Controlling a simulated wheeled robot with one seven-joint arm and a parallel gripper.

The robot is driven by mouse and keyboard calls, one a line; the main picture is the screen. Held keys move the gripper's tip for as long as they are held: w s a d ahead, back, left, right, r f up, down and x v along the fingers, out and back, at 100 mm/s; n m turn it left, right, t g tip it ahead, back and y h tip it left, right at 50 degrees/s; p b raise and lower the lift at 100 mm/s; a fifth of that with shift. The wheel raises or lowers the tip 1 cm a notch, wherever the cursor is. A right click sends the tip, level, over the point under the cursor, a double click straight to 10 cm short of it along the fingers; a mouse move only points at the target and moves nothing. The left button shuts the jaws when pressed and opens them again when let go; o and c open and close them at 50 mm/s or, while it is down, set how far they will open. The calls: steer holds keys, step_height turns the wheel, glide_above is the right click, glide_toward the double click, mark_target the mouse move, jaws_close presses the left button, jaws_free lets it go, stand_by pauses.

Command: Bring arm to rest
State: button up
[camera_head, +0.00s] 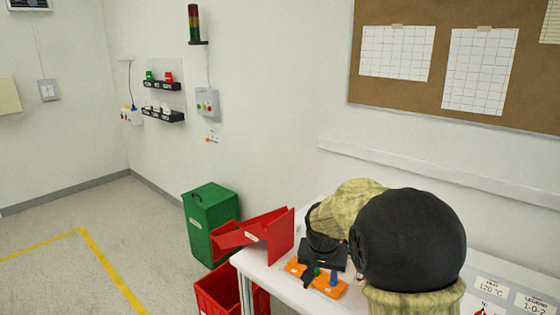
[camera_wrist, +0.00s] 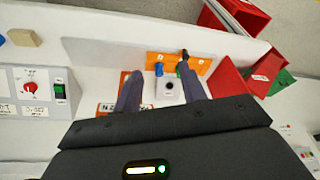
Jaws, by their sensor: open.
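My gripper (camera_wrist: 162,80) is open, its two dark fingers apart over the white table (camera_wrist: 95,22) with nothing gripped. A small white box with a dark round knob (camera_wrist: 168,87) shows between the fingers, below them. In the head view my gripper (camera_head: 318,277) hangs over the table's left part, beside an orange plate (camera_head: 330,291). A red rotary knob (camera_wrist: 31,86) sits on a white panel at the left of the wrist view, well apart from my gripper. My arm hides much of the table in the head view.
The orange plate (camera_wrist: 201,66) bears a blue peg (camera_head: 333,278) and other small parts. A red open holder (camera_head: 280,236) stands at the table's left end, near a green bin (camera_head: 209,222) and a red crate (camera_head: 217,288). A cork board (camera_head: 490,108) hangs behind.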

steer(key=s+d+r+n+p, duration=0.1)
steer(key=s+d+p, duration=0.1)
steer(key=s, duration=0.8)
steer(key=s+d+r+n+p, duration=0.1)
steer(key=s+d+n+p, duration=0.1)
steer(key=s, duration=0.9)
steer(key=shift+d+g+y+p, duration=0.15)
steer(key=shift+g+y+p, duration=0.2)
steer(key=shift+p, duration=0.5)
